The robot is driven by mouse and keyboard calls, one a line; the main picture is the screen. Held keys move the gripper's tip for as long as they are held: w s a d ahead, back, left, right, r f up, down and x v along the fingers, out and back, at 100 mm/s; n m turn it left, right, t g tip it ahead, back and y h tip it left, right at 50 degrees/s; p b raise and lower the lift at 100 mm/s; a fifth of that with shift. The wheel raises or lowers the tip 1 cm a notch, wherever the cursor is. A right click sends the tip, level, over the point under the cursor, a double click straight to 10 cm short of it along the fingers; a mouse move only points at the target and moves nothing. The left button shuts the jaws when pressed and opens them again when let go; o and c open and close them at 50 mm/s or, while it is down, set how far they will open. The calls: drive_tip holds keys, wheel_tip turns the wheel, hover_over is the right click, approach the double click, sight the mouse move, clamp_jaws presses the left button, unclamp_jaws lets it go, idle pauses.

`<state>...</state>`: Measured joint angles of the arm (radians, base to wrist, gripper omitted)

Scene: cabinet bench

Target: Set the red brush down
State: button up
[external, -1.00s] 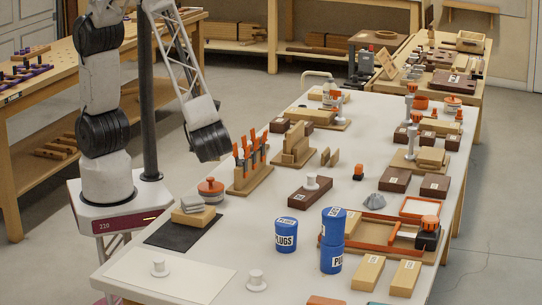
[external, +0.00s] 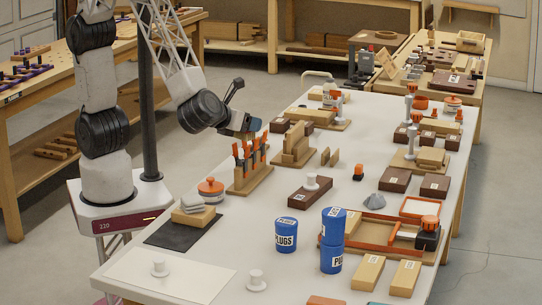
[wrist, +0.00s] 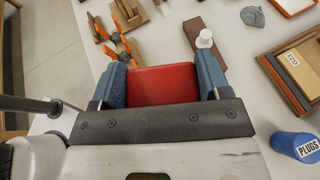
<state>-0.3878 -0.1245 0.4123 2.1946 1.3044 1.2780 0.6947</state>
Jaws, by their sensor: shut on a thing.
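The red brush (wrist: 163,85) shows in the wrist view as a wide red block between the two blue fingers. My gripper (wrist: 162,68) is shut on it, a finger at each side. In the external view my gripper (external: 248,124) is held in the air above the far end of the wooden rack of orange-handled tools, near the left edge of the bench. I cannot make out the brush in that view. The brush's underside is hidden.
The tool rack (external: 252,177) stands below my gripper. A round orange-lidded container (external: 210,190), a slotted wooden block (external: 294,150) and a dark brown block (external: 308,192) are near. Blue plugs tubs (external: 286,234) stand further front. The bench's middle has bare white patches.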

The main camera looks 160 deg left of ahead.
wheel_tip(320, 180, down, 11)
drive_tip(key=shift+w, duration=0.15)
idle(0.4)
drive_tip(key=shift+a, duration=0.1)
drive_tip(key=shift+f, duration=3)
drive_tip(key=shift+f, duration=1.9)
drive_tip(key=shift+f, duration=0.1)
drive_tip(key=o, duration=0.9)
